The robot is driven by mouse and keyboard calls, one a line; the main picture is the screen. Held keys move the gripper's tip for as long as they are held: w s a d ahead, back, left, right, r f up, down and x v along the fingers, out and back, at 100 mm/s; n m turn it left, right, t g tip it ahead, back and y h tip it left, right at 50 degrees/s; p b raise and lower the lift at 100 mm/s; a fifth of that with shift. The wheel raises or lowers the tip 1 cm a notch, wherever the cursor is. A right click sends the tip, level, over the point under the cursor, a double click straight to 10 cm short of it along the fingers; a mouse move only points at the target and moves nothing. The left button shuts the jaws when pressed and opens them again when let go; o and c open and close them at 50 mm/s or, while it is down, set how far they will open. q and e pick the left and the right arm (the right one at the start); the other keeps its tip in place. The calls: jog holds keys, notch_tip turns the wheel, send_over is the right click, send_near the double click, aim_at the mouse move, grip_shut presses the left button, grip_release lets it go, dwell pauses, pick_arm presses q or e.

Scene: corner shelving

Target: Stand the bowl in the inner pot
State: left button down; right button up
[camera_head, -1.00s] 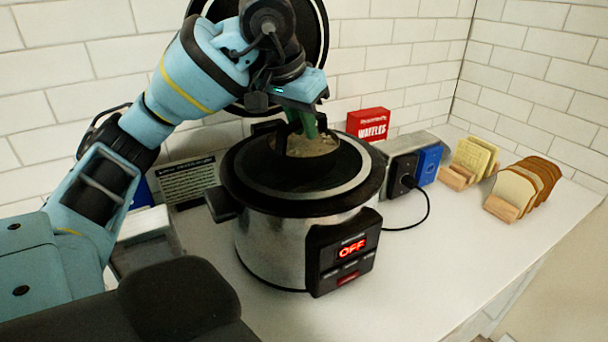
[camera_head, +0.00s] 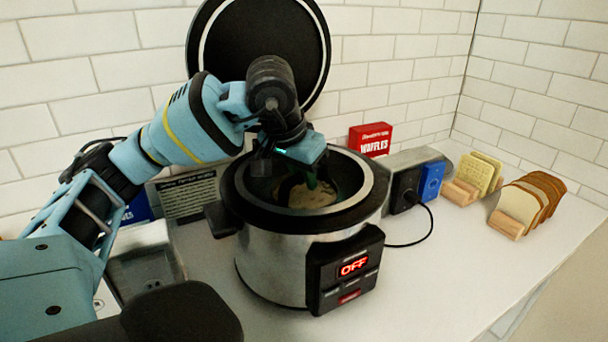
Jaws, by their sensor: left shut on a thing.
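The cooker (camera_head: 275,262) stands on the counter with its lid (camera_head: 262,45) raised at the back and its front panel reading OFF. Its inner pot (camera_head: 352,203) is open at the top. The bowl (camera_head: 312,196), with pale tan content, is inside the pot's opening, below the rim. My left gripper (camera_head: 312,180) reaches down into the opening from above and is shut on the bowl's edge; its fingertips are dark and partly hidden. Whether the bowl touches the pot's floor I cannot tell. My right gripper is not in view.
A red waffles box (camera_head: 370,139) stands behind the cooker. Right of it are a black and blue socket block (camera_head: 431,181) with a cord, and bread slices (camera_head: 530,203) in wooden holders. The front right counter is clear.

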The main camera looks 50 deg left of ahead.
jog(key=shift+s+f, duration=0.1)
pick_arm(q)
jog(key=c, duration=1.4)
grip_release()
jog(key=shift+f, duration=0.15)
jog(key=shift+o, duration=0.2)
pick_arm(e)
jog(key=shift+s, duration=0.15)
